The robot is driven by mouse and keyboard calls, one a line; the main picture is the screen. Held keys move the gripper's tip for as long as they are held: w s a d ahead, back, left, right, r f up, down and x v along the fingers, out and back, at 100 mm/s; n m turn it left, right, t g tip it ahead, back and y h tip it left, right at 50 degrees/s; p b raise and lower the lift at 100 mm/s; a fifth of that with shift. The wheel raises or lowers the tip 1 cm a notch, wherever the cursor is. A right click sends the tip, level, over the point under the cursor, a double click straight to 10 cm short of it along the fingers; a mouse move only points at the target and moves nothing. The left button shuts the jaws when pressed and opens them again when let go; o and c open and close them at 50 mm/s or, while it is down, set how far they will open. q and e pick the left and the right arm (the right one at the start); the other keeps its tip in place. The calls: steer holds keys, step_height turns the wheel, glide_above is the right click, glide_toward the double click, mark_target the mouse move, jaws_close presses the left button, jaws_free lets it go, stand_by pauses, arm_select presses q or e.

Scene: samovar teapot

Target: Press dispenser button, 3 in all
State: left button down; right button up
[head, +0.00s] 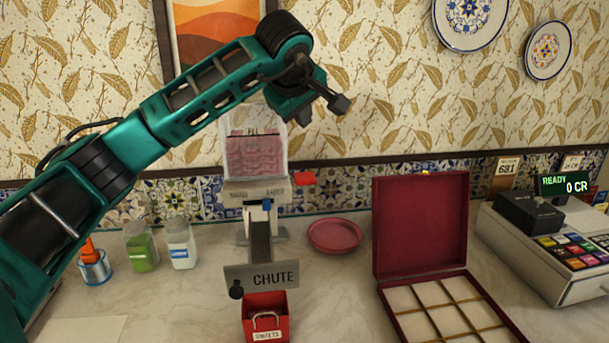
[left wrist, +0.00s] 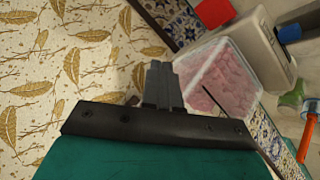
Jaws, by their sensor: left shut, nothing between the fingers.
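The dispenser (head: 254,192) stands at the back of the counter, with a clear hopper (head: 270,125) of pink pieces on top. A red tab (head: 305,178) sticks out at its right side, and a small blue part (head: 267,204) sits on its front. I cannot tell which is the button. My left gripper (head: 338,104) is shut and empty, above and right of the hopper, apart from the red tab. In the left wrist view the shut fingers (left wrist: 163,85) are in front of the hopper (left wrist: 225,78), with the red tab (left wrist: 215,12) beyond. My right gripper is out of view.
A chute sign (head: 270,278) hangs above a red bin (head: 280,304). A red plate (head: 335,236), an open compartment box (head: 420,225) and a register (head: 560,250) are to the right. Jars (head: 180,245) stand left. The patterned wall is close behind.

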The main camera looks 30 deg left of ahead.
arm_select(q)
steer(key=shift+r, duration=0.1)
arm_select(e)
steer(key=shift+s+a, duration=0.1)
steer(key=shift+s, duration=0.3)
arm_select(q)
steer(key=shift+d, duration=0.1)
steer(key=b, duration=0.5)
glide_above(303, 178)
step_height(303, 178, down, 7)
steer(key=shift+r, duration=0.1)
steer(key=shift+f+b, duration=0.4)
steer(key=shift+f, duration=0.6)
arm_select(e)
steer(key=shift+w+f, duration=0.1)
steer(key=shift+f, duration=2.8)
arm_select(q)
steer(key=shift+f, duration=0.1)
steer(key=shift+f, duration=0.35)
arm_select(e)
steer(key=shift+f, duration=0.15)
